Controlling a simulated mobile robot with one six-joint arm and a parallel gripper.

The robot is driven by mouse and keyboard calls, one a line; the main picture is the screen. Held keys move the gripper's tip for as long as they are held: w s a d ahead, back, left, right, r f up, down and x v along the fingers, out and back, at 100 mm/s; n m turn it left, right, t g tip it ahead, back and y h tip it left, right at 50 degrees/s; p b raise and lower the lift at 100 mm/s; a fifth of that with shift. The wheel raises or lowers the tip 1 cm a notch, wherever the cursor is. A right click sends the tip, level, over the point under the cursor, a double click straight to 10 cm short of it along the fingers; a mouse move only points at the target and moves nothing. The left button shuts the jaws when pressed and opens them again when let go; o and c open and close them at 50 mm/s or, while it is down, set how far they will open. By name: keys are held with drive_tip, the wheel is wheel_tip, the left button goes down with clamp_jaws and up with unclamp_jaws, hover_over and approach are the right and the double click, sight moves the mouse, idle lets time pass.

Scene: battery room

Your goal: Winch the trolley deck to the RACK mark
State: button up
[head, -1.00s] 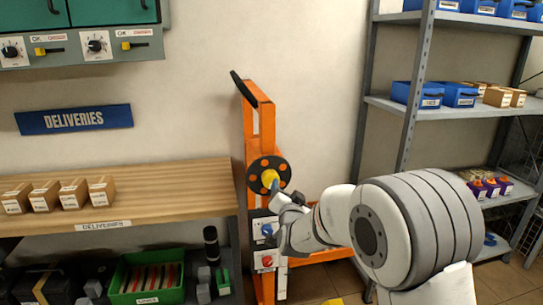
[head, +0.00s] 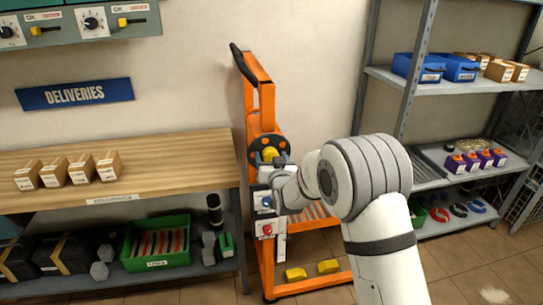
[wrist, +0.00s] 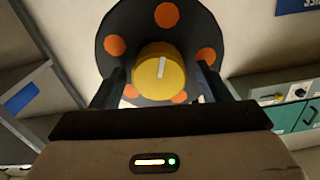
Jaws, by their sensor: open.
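The orange trolley (head: 249,215) stands against the wall, between the bench and the shelf rack. Its winch wheel is a black disc with orange dots (head: 255,143) and a yellow hub knob (head: 270,154). In the wrist view the yellow knob (wrist: 160,72) has a white line pointing nearly straight up. My gripper (wrist: 158,88) is open, its two dark fingers on either side of the knob; I cannot tell whether they touch it. In the head view my gripper (head: 277,164) partly covers the wheel. I cannot make out the deck or a RACK mark.
Below the wheel are a blue knob (head: 267,201) and a red knob (head: 266,229). Yellow blocks (head: 328,267) sit low on the trolley. A wooden bench (head: 170,160) with boxes is at left, a grey shelf rack (head: 405,125) at right. Floor shows at lower right.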

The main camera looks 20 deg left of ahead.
drive_tip(key=shift+w, duration=0.1)
drive_tip(key=shift+c, duration=0.4)
drive_tip(key=c, duration=0.9)
drive_tip(key=shift+f+b, duration=0.2)
drive_tip(key=shift+b, duration=0.6)
drive_tip(key=shift+f+m+b, duration=0.1)
drive_tip(key=shift+m+b, duration=0.4)
drive_tip(key=shift+b, duration=0.15)
drive_tip(key=m+b, duration=0.3)
drive_tip(key=b, duration=0.3)
drive_tip(key=shift+f+b, duration=0.2)
drive_tip(key=shift+b, duration=0.1)
drive_tip(key=m+b, duration=0.4)
drive_tip(key=b, duration=0.3)
drive_tip(key=shift+r, duration=0.1)
drive_tip(key=m+b, duration=0.3)
drive_tip(key=b, duration=0.1)
drive_tip(key=shift+w+r, duration=0.1)
drive_tip(key=shift+r, duration=0.1)
drive_tip(key=shift+r+m, duration=0.1)
drive_tip(key=shift+m, duration=0.3)
